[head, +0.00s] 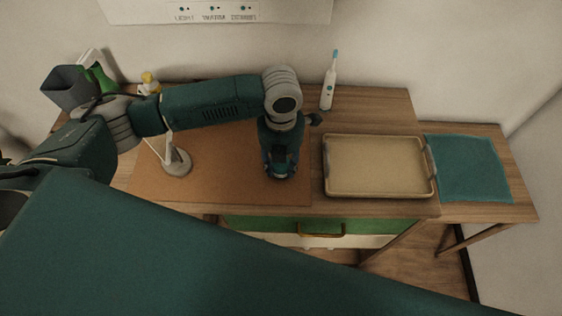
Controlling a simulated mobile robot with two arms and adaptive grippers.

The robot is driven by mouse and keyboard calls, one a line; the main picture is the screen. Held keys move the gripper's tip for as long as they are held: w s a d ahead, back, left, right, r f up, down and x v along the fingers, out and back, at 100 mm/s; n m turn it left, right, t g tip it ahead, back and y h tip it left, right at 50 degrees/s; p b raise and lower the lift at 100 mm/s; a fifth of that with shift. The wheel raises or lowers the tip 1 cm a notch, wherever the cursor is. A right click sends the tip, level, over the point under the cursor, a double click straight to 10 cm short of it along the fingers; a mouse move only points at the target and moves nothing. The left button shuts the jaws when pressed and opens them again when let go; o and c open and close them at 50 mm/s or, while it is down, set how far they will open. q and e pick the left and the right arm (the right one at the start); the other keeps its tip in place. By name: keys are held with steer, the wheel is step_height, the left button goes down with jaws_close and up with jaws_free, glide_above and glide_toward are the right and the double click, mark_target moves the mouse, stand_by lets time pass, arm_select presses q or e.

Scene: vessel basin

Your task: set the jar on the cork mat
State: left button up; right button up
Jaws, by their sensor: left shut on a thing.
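The cork mat (222,182) is a flat brown sheet on the wooden cabinet top, left of the tray. My left gripper (279,171) points down over the right part of the mat, near its right edge. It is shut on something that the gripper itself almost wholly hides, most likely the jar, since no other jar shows. I cannot tell whether the held thing touches the mat. My right gripper is not in view.
A beige tray (378,194) with handles stands to the right. A white toothbrush (329,90) stands behind. A grey round-based stand (177,163) is on the mat's left part. A yellow-topped bottle (150,83) and a grey container (70,88) stand back left. A teal cloth (468,168) lies far right.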

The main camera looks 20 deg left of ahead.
arm_select(q)
steer(key=shift+f, duration=0.2)
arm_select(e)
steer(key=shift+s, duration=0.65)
arm_select(q)
steer(key=o, duration=1.2)
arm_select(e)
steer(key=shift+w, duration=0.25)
arm_select(q)
steer(key=shift+r, duration=0.55)
step_height(320, 180, up, 11)
steer(key=b, duration=0.2)
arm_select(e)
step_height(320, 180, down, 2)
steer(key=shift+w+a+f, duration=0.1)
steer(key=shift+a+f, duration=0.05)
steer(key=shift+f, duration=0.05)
arm_select(q)
steer(key=shift+d, duration=0.1)
